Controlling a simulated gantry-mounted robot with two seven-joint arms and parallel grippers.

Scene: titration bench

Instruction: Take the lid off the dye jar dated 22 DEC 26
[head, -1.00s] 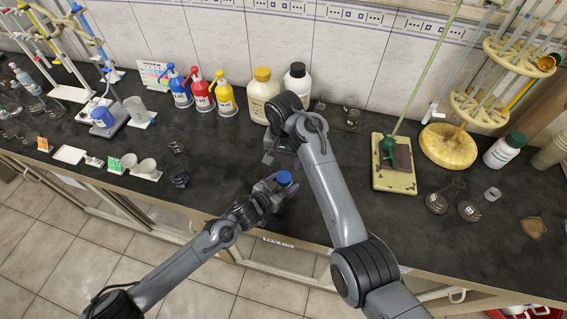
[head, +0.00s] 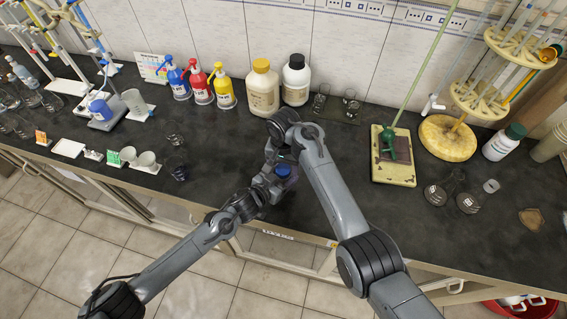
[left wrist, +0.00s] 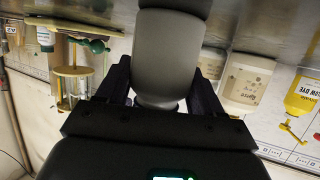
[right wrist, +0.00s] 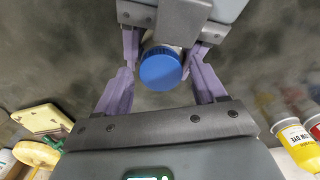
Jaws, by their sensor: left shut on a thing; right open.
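A small jar with a blue lid (head: 283,170) is held above the front part of the bench; its date is not readable. My left gripper (head: 268,184) is shut on the jar's body below the lid. My right gripper (head: 273,154) is open, close to the lid from the far side. In the right wrist view the lid (right wrist: 160,68) lies between the right gripper's fingers (right wrist: 163,82), with gaps at both sides. In the left wrist view, a grey rounded shape fills the space between the left gripper's fingers (left wrist: 160,92); the lid is hidden there.
Blue, red and yellow dye bottles (head: 200,86) stand at the back left, with a yellow-capped bottle (head: 263,90) and a black-capped bottle (head: 296,80) beside them. A green-rod stand (head: 393,165) and flasks (head: 467,202) are at the right. The bench around the jar is clear.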

